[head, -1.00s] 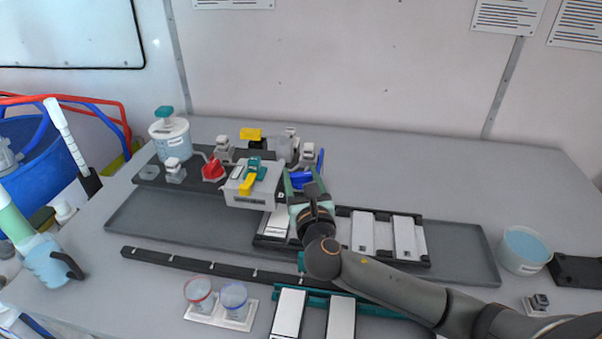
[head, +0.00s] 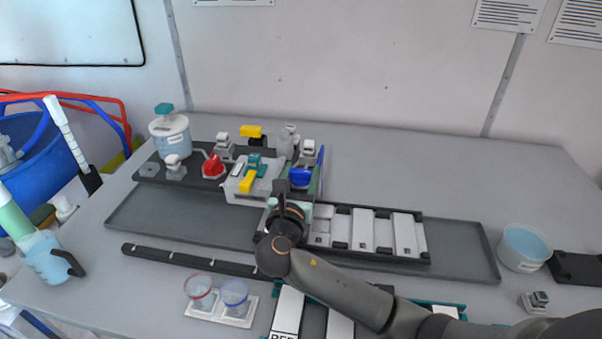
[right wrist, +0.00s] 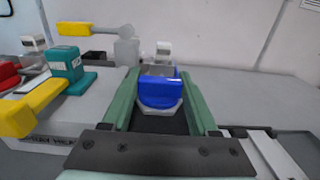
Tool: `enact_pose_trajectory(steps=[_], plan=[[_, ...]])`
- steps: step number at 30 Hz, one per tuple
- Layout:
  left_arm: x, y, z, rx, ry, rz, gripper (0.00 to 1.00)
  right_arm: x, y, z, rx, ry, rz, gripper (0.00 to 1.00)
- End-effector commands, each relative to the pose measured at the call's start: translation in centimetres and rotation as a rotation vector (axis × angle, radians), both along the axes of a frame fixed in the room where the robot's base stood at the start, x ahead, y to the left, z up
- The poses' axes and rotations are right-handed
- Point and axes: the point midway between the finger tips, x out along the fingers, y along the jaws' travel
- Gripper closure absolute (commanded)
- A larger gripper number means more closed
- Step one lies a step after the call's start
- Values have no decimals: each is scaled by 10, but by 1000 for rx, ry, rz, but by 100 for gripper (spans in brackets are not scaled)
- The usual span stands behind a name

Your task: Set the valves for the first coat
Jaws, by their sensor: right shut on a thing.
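The blue valve knob (head: 300,177) stands at the right end of the valve row; in the right wrist view the knob (right wrist: 160,93) lies between my green fingers. My right gripper (head: 297,190) is shut on it, reaching in from the front. A red valve (head: 212,166) is at the left of the row. A yellow lever (head: 252,131) sits at the back and points left in the right wrist view (right wrist: 72,28). A grey-white box (head: 238,195) carries a teal part (head: 257,163) and a yellow handle (head: 247,181). My left gripper is out of view.
A lidded tank (head: 170,135) stands at the back left. A rack of white plates (head: 362,232) lies right of my gripper. Two small cups (head: 234,293) are in front, and a tub of blue liquid (head: 523,247) is at the right. The back right table is clear.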

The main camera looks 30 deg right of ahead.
Motion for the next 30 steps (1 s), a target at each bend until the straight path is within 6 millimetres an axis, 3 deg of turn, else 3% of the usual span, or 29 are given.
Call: enact_pose_trajectory(steps=[5,6,13,30], plan=[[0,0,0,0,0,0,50,0,-1,0,0,0,-2,96],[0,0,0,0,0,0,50,0,-1,0,0,0,-2,36],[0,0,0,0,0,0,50,0,0,0,0,0,0,10],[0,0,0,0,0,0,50,1,2,0,2,-1,6,10]])
